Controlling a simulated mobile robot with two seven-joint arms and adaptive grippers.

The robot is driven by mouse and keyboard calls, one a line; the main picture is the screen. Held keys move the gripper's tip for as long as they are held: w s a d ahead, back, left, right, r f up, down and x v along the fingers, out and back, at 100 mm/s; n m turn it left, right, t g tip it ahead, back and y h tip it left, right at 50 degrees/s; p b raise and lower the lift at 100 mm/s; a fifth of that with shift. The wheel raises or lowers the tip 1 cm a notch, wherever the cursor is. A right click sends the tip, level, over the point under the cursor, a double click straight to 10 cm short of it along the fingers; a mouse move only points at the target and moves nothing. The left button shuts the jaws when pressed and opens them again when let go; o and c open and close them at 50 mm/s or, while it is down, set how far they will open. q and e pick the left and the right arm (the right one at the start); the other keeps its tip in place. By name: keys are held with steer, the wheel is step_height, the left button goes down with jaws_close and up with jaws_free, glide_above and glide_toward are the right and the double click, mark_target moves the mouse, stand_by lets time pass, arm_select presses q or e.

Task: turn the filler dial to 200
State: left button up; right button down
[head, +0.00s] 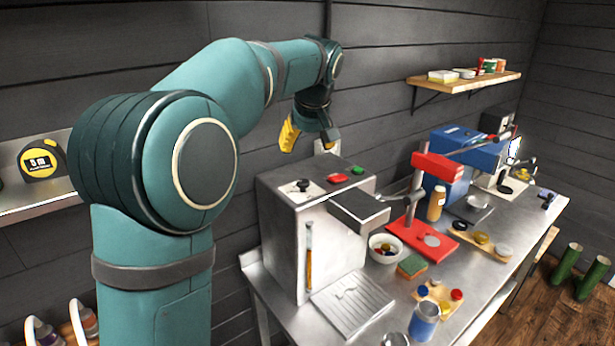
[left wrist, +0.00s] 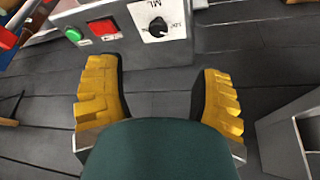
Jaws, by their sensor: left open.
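The filler (head: 285,235) is a steel box at the near left end of the bench. Its dial (head: 302,185) is a black knob on a white plate on top, beside a red button (head: 337,178) and a green button (head: 358,170). The dial also shows at the top of the left wrist view (left wrist: 158,27), with "ML" on its plate; its setting is too small to read. My left gripper (head: 308,141) is open and empty above the back of the filler, apart from the dial. Its yellow-padded fingers frame the left wrist view (left wrist: 158,78). My right gripper is out of view.
The filler's spout head (head: 358,210) juts out over the bench. A red press (head: 410,225), a white bowl (head: 385,248), a sponge (head: 411,265) and a blue can (head: 424,322) stand to its right. The dark wall is close behind the filler. A shelf (head: 465,83) hangs at right.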

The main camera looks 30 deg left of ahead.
mark_target(303, 182)
arm_select(q)
steer(key=x, duration=1.3)
steer(key=shift+f, duration=0.15)
steer(key=shift+w, duration=0.1)
jaws_close()
